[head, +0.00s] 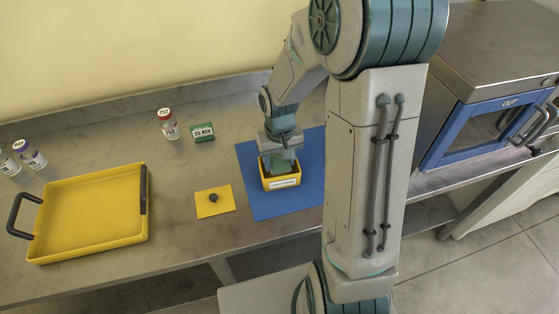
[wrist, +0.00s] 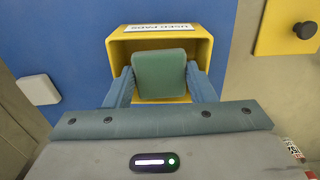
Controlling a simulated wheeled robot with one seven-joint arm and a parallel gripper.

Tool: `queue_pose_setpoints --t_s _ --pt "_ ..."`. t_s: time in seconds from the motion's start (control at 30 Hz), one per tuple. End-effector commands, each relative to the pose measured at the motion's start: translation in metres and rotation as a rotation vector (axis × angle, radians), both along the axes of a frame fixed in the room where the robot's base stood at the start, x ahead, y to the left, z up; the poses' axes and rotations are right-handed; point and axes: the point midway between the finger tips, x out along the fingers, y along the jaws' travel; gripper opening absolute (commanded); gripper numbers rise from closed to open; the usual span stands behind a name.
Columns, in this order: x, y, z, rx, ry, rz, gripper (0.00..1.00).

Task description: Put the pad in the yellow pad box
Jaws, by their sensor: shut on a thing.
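The yellow pad box (head: 283,184) stands on the blue mat, with a white label on its side. The wrist view shows the box (wrist: 117,50) open towards me, its label reading USED PADS. My gripper (head: 282,163) is over the box, pointing down into its opening. In the wrist view my gripper (wrist: 160,80) is shut on a green pad (wrist: 160,75), one finger at each side. The pad is at the box's opening, within its walls as seen from the wrist. Whether it touches the box floor is hidden.
A yellow lid with a black knob (head: 225,204) lies left of the blue mat (head: 250,160). A yellow tray (head: 90,215), a green date block (head: 203,132) and several vials stand further left. A blue-doored incubator (head: 480,125) is at right. A white square piece (wrist: 38,89) shows beside the box.

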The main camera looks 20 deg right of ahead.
Motion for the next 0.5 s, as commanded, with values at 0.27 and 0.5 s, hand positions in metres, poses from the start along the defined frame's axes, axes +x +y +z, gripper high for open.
queue_pose_setpoints --t_s 0.27,0.5 --pt "0.0 0.0 -0.012 0.0 -0.002 -0.001 0.28" --pt "0.0 0.0 -0.016 0.0 -0.001 -0.001 0.28"
